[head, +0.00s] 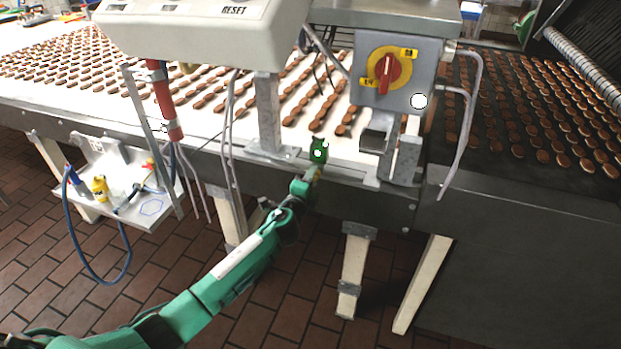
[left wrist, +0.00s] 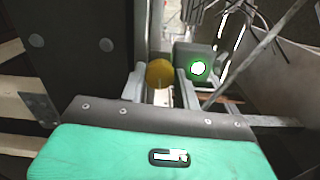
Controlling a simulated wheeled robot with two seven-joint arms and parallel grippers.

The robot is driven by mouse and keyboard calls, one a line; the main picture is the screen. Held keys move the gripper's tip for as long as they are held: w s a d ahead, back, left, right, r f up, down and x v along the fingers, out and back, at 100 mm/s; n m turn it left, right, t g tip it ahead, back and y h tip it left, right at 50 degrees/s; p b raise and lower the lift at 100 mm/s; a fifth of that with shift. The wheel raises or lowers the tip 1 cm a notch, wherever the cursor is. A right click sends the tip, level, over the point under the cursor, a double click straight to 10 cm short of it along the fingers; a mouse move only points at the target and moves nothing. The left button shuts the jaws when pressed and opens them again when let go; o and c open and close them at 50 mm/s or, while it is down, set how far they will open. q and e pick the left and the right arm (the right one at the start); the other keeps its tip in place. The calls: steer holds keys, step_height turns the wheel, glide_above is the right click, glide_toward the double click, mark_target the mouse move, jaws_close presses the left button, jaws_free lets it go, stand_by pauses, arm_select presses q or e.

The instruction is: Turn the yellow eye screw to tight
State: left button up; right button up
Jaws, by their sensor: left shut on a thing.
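The yellow eye screw shows in the left wrist view as a round yellow head (left wrist: 160,72) between my two grey fingers. My left gripper (left wrist: 161,88) is shut on it, one finger on each side. The screw's shaft and the angle of its eye cannot be made out. In the head view my left arm reaches in from the lower left, and its gripper (head: 318,152) is at the front rail of the conveyor, left of the rotary switch box. The screw itself cannot be clearly told there. My right gripper is not in view.
A grey box with a red switch (head: 386,72) stands right of the gripper. A RESET panel (head: 205,28) overhangs at the upper left on a metal post (head: 268,115). Wires hang nearby. A tool shelf (head: 150,212) sticks out at the left. Biscuits cover the belt; brick floor is below.

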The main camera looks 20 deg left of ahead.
arm_select(q)
steer(key=shift+m, duration=0.6)
steer(key=o, duration=1)
steer(key=s, duration=0.4)
steer(key=s+b, duration=0.1)
steer(key=s, duration=0.8)
steer(key=shift+s+a, duration=0.25)
steer(key=shift+s, duration=0.15)
